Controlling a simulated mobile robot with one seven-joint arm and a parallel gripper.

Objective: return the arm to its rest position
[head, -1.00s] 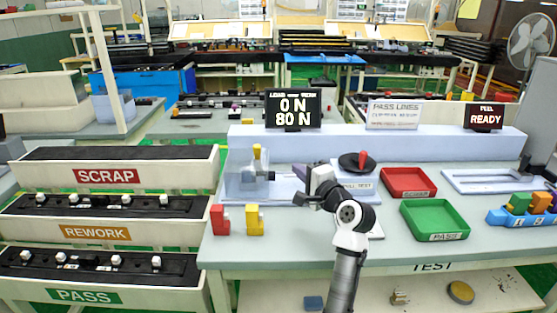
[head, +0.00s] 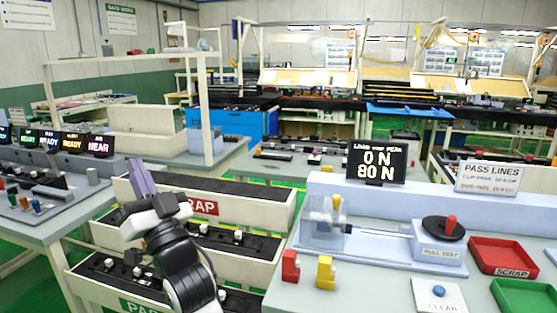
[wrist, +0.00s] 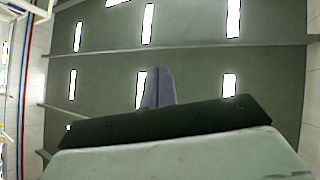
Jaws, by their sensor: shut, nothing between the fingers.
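My gripper (head: 141,176) is raised in front of the SCRAP rack in the head view, its grey-purple fingers pointing up. The fingers (wrist: 158,88) are together and empty in the wrist view, which looks up at a ceiling (wrist: 200,65) with bright lights. My arm is folded at the lower left of the head view, clear of the test bench (head: 390,270).
The SCRAP rack (head: 255,210) and the lower racks stand just behind and beside my arm. A pull-test fixture (head: 325,235), red and yellow clips (head: 326,272), a red tray (head: 503,256) and a green tray (head: 525,297) are on the bench. A side table (head: 55,235) stands at left.

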